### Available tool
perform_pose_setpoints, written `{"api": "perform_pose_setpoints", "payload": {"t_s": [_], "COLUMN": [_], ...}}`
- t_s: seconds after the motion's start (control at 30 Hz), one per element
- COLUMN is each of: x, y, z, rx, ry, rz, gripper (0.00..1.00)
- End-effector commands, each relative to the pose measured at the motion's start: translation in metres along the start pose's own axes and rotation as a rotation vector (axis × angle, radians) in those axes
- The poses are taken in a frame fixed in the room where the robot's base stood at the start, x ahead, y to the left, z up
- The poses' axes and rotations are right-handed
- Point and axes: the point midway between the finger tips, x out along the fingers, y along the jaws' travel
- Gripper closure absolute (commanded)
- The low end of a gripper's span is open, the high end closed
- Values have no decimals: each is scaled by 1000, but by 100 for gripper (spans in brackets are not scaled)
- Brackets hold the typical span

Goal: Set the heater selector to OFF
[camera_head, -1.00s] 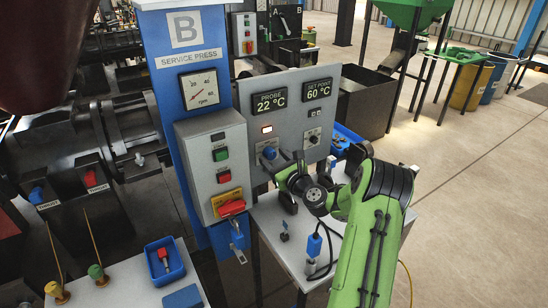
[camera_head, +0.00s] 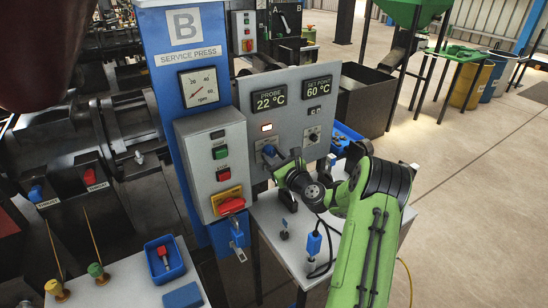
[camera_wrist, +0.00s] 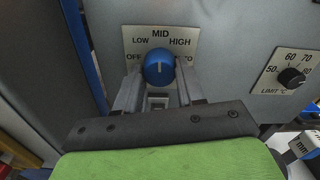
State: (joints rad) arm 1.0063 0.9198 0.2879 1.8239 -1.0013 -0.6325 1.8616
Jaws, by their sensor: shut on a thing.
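The heater selector is a blue round knob (camera_wrist: 159,68) on a grey panel, in front of a pale label plate (camera_wrist: 160,40) reading OFF, LOW, MID, HIGH; the text at the far right is partly hidden. Its white pointer line stands about upright, toward MID. My gripper (camera_wrist: 159,85) is shut on the knob, one finger at each side. In the head view the knob (camera_head: 269,150) shows at the panel's lower left, partly hidden by my gripper (camera_head: 276,161).
A black limit dial (camera_wrist: 291,78) sits to the right of the selector. A red knob (camera_head: 231,205) is on the box to the left.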

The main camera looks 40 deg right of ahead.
Motion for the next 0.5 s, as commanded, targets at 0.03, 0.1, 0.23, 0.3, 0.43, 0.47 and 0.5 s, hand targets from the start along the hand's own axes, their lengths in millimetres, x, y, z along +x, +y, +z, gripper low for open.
{"api": "perform_pose_setpoints", "payload": {"t_s": [0.03, 0.1, 0.23, 0.3, 0.43, 0.47, 0.5], "x": [0, 0, 0, 0, 0, 0, 0], "y": [0, 0, 0, 0, 0, 0, 0], "z": [-1, -1, -2, -2, -2, -2, -2], "rx": [-21, -60, -156, -218, -340, -369, -407], "ry": [0, 0, 0, 0, -1, -1, -1], "rz": [-1, -1, -1, 0, 0, 0, 0], "gripper": [92, 92, 92, 92, 92, 92, 92]}}
